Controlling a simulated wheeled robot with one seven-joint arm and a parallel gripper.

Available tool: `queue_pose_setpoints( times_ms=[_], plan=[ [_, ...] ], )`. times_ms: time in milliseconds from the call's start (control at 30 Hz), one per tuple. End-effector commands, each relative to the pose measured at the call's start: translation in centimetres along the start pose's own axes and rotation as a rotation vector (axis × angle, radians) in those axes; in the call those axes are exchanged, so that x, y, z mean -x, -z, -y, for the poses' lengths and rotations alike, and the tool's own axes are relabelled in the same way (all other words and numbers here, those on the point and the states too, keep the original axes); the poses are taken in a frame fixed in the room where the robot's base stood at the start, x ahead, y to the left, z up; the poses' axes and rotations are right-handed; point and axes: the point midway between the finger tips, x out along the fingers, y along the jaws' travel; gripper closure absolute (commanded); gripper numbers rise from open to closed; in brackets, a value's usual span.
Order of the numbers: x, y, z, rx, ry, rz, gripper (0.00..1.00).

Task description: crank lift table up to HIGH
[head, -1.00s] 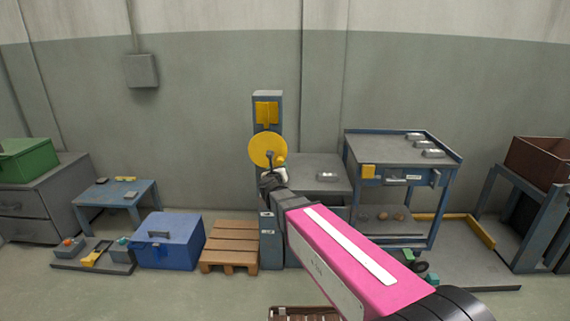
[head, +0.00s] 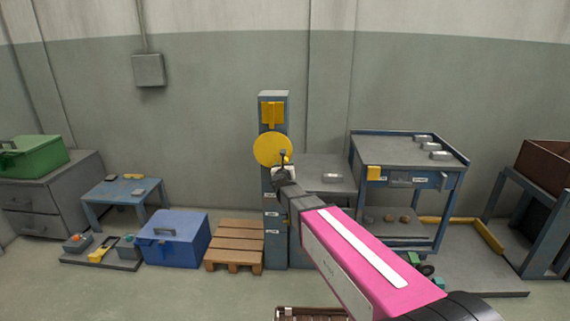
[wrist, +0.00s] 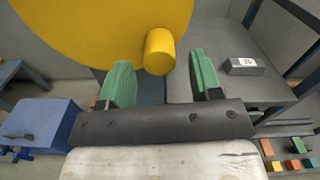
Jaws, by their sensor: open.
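The lift table has a blue column (head: 273,207) with a yellow crank wheel (head: 267,147) on its front and a grey table top (head: 325,166) to its right. In the wrist view the wheel (wrist: 85,25) fills the upper left, and its yellow knob (wrist: 160,50) sticks out toward me. My gripper (wrist: 160,68) is open, with one green finger on each side of the knob and gaps on both sides. I cannot tell whether the tips reach past the knob's end. In the head view my gripper (head: 284,168) covers the wheel's lower right edge.
A grey block with a white label (head: 333,178) lies on the table top. A blue workbench (head: 400,150) stands close on the right. A wooden pallet (head: 235,245) and a blue chest (head: 174,240) stand on the floor to the left. Nothing visible stands directly before the wheel.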

Motion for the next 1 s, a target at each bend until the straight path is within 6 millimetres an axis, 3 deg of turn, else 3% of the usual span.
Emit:
queue_pose_setpoints(
  times_ms=[33, 200, 500, 533, 567, 700, 1000],
  plan=[
    [-1.3, 0.1, -0.1, 0.000, 0.001, 0.000, 0.42],
    [-3.0, 0.0, -0.1, 0.000, 0.000, 0.000, 0.42],
    [-3.3, 0.0, 0.0, 0.000, 0.000, 0.000, 0.42],
    [-3.3, 0.0, 0.0, 0.000, 0.000, 0.000, 0.45],
    [-3.3, 0.0, 0.0, 0.000, 0.000, 0.000, 0.54],
    [-3.3, 0.0, 0.0, 0.000, 0.000, 0.000, 1.00],
    [-3.3, 0.0, -1.1, -0.025, -0.001, 0.000, 1.00]
  ],
)
